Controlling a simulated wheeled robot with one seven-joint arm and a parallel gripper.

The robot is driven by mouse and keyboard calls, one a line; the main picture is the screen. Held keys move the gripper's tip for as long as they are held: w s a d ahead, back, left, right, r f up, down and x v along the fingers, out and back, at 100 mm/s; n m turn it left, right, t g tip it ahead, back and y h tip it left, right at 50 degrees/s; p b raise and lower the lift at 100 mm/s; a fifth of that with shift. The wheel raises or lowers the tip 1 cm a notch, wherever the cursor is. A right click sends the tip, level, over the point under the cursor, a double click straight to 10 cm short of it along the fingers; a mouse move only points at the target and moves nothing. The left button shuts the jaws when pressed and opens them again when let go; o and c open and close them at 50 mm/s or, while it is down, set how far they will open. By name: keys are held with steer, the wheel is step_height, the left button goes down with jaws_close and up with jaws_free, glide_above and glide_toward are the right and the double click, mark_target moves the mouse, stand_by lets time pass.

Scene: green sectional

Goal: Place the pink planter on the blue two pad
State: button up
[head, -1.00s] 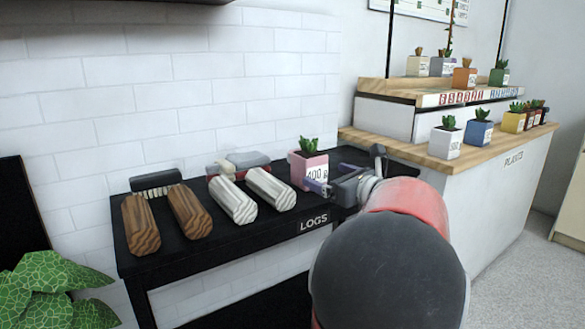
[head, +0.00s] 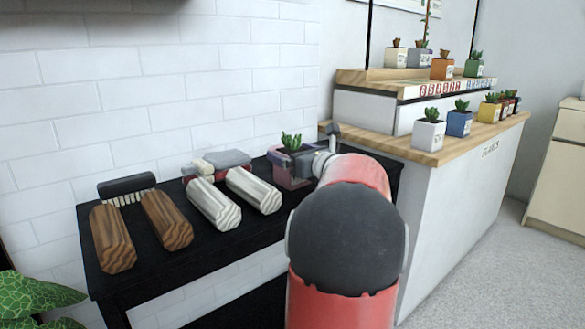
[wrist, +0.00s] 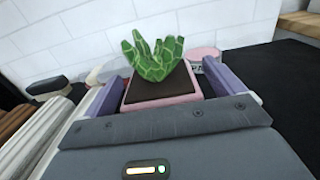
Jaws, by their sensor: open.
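The pink planter (head: 289,166), with a green succulent, stands upright at the right end of the black logs table (head: 160,275). It also shows in the wrist view (wrist: 163,92), between the purple fingers of my gripper (wrist: 160,84). My gripper (head: 293,178) is open around the planter, one finger on each side. I cannot tell whether the fingers touch it. The planter's lower part is mostly hidden by my gripper. I cannot make out a blue two pad; blue lettered tiles (head: 481,85) show on the plant stand's upper step, too small to read.
Two brown logs (head: 166,220) and two white logs (head: 253,190) lie left of the planter. A brush (head: 127,186) lies behind the brown logs. The wooden plant stand (head: 425,152) at right holds a white planter (head: 428,133), a blue planter (head: 459,122) and several others.

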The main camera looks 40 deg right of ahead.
steer(key=shift+w, duration=0.1)
steer(key=shift+c, duration=0.3)
steer(key=c, duration=1.2)
steer(key=shift+r, duration=0.1)
steer(key=shift+c, duration=1)
steer(key=shift+r, duration=0.1)
